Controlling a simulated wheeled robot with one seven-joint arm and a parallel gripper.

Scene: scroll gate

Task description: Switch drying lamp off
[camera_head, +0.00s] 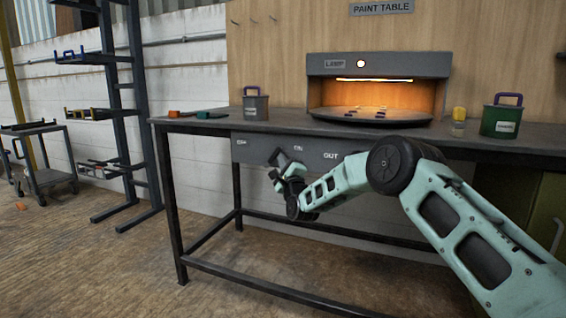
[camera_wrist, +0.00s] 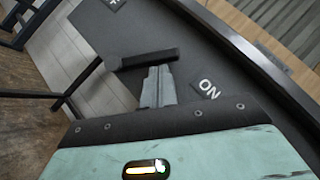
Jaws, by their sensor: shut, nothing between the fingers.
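The drying lamp hood (camera_head: 325,64) stands at the back of the table. Its bar glows orange and a round light (camera_head: 361,63) on its front is lit. A dark panel (camera_head: 262,150) hangs under the table's front edge, with small white labels. The ON label (camera_wrist: 208,90) shows right of my fingers in the wrist view. My gripper (camera_head: 277,160) is in front of this panel. In the wrist view, its fingers (camera_wrist: 158,72) are shut with nothing between them. A dark bar-shaped handle (camera_wrist: 145,58) lies across just beyond the fingertips; I cannot tell whether they touch.
On the table (camera_head: 210,128) stand a grey pail (camera_head: 255,106), a green pail (camera_head: 500,121) and a yellow-topped jar (camera_head: 459,117). A round turntable (camera_head: 368,119) lies under the lamp. A dark rack (camera_head: 140,90) stands left. Table legs and rails frame open floor below.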

